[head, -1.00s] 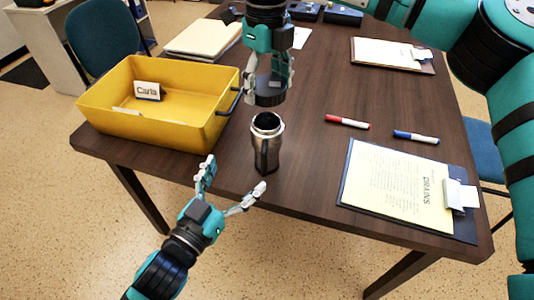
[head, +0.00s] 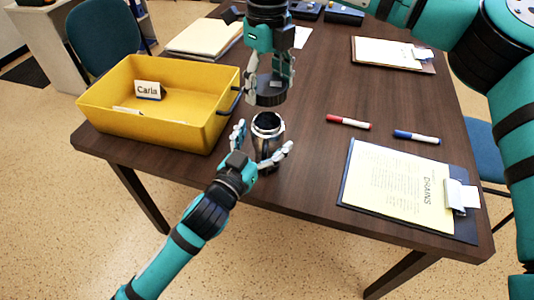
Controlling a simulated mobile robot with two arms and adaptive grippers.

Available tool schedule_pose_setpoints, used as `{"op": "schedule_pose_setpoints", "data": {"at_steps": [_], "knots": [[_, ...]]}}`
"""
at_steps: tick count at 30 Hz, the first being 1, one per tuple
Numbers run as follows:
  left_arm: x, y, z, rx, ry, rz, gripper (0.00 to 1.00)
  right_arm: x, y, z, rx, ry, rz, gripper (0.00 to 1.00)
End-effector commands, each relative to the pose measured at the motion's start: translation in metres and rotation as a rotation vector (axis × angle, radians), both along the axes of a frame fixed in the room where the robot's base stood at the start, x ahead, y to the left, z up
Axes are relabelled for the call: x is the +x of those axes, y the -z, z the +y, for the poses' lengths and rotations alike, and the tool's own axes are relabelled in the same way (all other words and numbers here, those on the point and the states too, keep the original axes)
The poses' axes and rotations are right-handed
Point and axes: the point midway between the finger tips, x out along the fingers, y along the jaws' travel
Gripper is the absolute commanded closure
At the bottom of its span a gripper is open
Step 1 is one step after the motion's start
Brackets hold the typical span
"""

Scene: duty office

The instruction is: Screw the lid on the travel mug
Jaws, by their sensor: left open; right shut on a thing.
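The travel mug (head: 268,128) stands upright and open-topped near the table's front edge, steel with dark parts. My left gripper (head: 263,138) is open, with one finger on each side of the mug; I cannot tell whether they touch it. My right gripper (head: 270,88) points down from above, shut on the dark round lid (head: 268,97). The lid is held just above the mug's mouth, apart from it.
A yellow bin (head: 180,125) with a "Carla" card stands left of the mug on the brown table (head: 310,165). Red (head: 348,122) and blue (head: 416,137) markers and a clipboard with yellow paper (head: 400,190) lie to the right. Papers and another clipboard (head: 393,54) lie farther back.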

Motion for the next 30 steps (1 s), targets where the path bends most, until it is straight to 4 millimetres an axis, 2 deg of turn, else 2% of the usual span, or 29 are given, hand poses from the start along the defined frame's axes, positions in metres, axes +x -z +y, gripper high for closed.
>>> {"op": "schedule_pose_setpoints", "data": {"at_steps": [7,27,30], "knots": [[0.0002,-0.0001,-0.0002,0.0,0.0,0.0,0.08,0.0,-0.0001,0.0,0.0,0.0,0.0,0.58],[0.0001,0.0002,0.0,0.0,0.0,0.0,0.95,0.0,-0.0001,0.0,0.0,0.0,0.0,0.58],[0.0001,0.0003,0.0,0.0,0.0,0.001,0.96,-0.0001,0.0014,-0.0001,0.0,0.0,0.0,0.58]]}}
